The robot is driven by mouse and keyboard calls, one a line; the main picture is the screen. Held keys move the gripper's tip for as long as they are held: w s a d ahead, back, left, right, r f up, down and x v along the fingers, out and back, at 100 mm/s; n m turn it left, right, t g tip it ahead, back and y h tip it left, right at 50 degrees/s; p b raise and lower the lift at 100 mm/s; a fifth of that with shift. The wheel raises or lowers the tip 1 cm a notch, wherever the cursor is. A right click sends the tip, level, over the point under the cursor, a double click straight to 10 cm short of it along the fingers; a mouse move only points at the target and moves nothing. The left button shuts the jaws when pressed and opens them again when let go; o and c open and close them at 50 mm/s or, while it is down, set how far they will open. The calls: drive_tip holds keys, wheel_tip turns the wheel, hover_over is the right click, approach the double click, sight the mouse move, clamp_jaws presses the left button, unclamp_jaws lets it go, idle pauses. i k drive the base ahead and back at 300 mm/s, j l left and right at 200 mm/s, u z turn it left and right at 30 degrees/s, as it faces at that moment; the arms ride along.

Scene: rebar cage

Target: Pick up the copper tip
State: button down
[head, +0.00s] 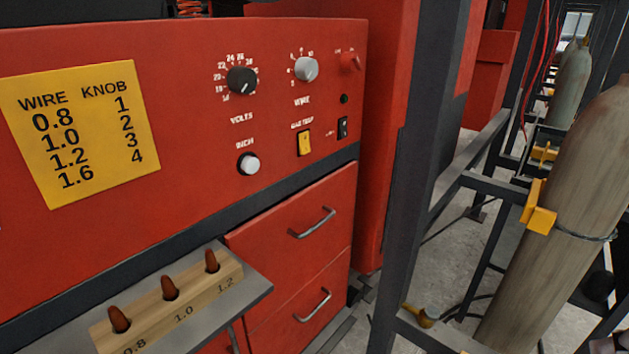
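Three copper tips stand in a row in a wooden block (197,303) at the lower left of the head view. The left tip (119,320) is above the label 0.8, the middle tip (170,288) above 1.0, and the right tip (212,262) above 1.2. Each sits in its own hole with its upper part showing; the lower ends are hidden in the block. The block rests on a grey metal shelf (252,291) in front of the red machine. My gripper is not in view.
The red machine (190,110) has a yellow wire/knob chart (80,130), dials, switches and two drawers (318,222) right of the shelf. A dark upright post (425,150) and a strapped gas cylinder (560,220) stand at the right.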

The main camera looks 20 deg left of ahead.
sight(117, 316)
drive_tip(key=u, duration=0.45)
drive_tip(key=l+u, duration=0.15)
drive_tip(key=u, duration=0.3)
drive_tip(key=l+u, duration=0.15)
drive_tip(key=u, duration=0.3)
drive_tip(key=l+u, duration=0.1)
drive_tip(key=u, duration=0.35)
drive_tip(key=i+l, duration=0.1)
drive_tip(key=l, duration=0.2)
